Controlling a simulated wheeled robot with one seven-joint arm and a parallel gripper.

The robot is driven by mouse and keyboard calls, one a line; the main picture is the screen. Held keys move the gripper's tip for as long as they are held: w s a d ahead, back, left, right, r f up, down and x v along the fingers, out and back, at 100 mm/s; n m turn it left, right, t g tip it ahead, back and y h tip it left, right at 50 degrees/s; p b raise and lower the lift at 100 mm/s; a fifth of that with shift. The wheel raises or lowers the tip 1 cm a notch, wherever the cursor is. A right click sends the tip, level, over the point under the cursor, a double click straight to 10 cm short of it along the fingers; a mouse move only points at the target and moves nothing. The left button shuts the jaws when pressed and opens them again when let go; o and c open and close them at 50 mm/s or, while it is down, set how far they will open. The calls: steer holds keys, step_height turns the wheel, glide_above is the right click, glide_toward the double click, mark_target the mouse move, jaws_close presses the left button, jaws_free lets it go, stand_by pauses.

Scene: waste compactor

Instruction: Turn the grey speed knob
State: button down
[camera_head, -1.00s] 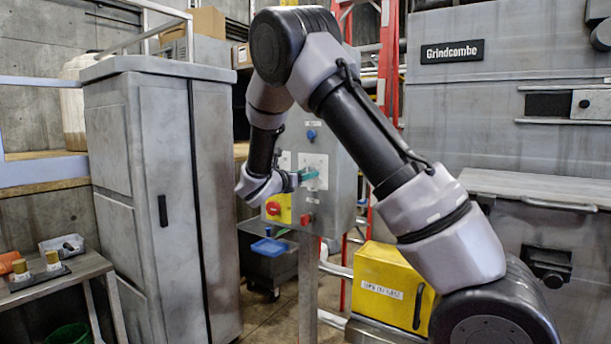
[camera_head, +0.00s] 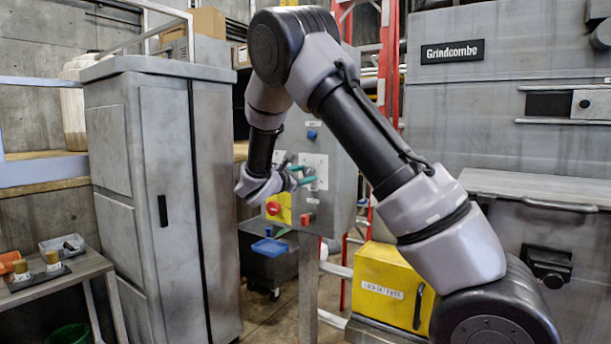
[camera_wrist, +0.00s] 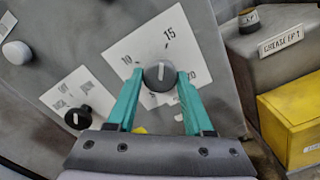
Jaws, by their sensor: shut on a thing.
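The grey speed knob (camera_wrist: 159,76) sits on a white dial plate (camera_wrist: 190,40) marked 10, 15 and 20 in the wrist view. Its white pointer line stands nearly upright in that view. My gripper (camera_wrist: 160,78) has a teal finger on each side of the knob and is shut on it. In the camera_head view my gripper (camera_head: 306,175) is at the front of the grey control box (camera_head: 343,190), its two fingers showing one above the other. The knob cannot be made out clearly there.
A black knob (camera_wrist: 77,117) and a pale round knob (camera_wrist: 16,52) stand on the same panel. A red switch on a yellow plate (camera_head: 278,208) and a red button (camera_head: 306,219) are below my gripper. A tall grey cabinet (camera_head: 150,200) stands to the left.

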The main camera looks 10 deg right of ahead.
steer(key=m, duration=1.1)
steer(key=shift+m, duration=2.1)
steer(key=shift+c, duration=1.5)
jaws_free()
steer(key=shift+r, duration=0.1)
steer(key=v, duration=1.1)
